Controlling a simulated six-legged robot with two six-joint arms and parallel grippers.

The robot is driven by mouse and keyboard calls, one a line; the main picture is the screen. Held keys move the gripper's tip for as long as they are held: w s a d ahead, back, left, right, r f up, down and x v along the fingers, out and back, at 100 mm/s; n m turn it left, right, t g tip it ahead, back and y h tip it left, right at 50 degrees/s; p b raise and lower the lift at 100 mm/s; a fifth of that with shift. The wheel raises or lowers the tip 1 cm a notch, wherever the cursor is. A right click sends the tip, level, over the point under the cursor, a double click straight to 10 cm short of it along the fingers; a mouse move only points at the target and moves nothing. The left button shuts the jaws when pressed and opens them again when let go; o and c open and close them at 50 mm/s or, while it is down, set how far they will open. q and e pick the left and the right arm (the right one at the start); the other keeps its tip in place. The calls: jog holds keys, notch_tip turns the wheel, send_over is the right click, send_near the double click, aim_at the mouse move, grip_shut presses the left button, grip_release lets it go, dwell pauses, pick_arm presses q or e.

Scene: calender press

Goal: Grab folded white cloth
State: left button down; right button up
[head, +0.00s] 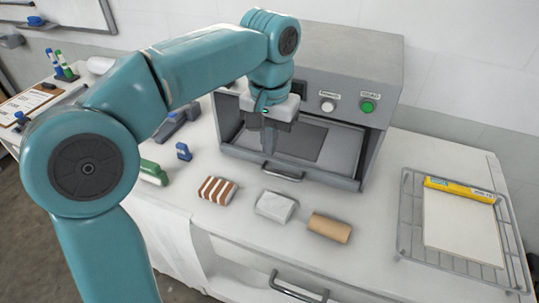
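The folded white cloth (275,206) lies on the white table, in the middle of a short row of three things. A brown-and-white striped folded cloth (217,190) is to its left and a tan roll (329,228) is to its right, each a small gap away. My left gripper (267,148) points down in front of the press opening, above and behind the white cloth in the picture, and does not touch it. Its dark fingers are small and partly merge with the dark press interior, so their opening cannot be made out. My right gripper is not in view.
The grey press (352,52) with its handle and green button stands behind the row. A wire rack (409,216) with a white sheet and a yellow box (459,190) is at the right. Blue and green items are at the left.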

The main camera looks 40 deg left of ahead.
pick_arm(q)
jog(key=shift+w+a, duration=0.25)
jog(key=c, duration=1.7)
grip_release()
jog(key=shift+w, duration=0.1)
jog(key=shift+c, duration=0.2)
jog(key=o, duration=1)
jog(key=shift+s+d+r, duration=0.2)
jog(key=shift+s+d, duration=0.1)
jog(key=shift+s, duration=0.1)
jog(key=o, duration=0.4)
jog(key=shift+s, duration=0.1)
jog(key=shift+c, duration=0.2)
notch_tip(320, 180, up, 15)
jog(key=p, duration=0.5)
jog(key=shift+w+a, duration=0.3)
jog(key=shift+w, duration=0.1)
jog(key=shift+o, duration=0.3)
jog(key=shift+w+r+p, duration=0.1)
jog(key=shift+r+p, duration=0.15)
jog(key=shift+p, duration=0.05)
jog(key=shift+o, duration=1.2)
jog(key=shift+r, duration=0.15)
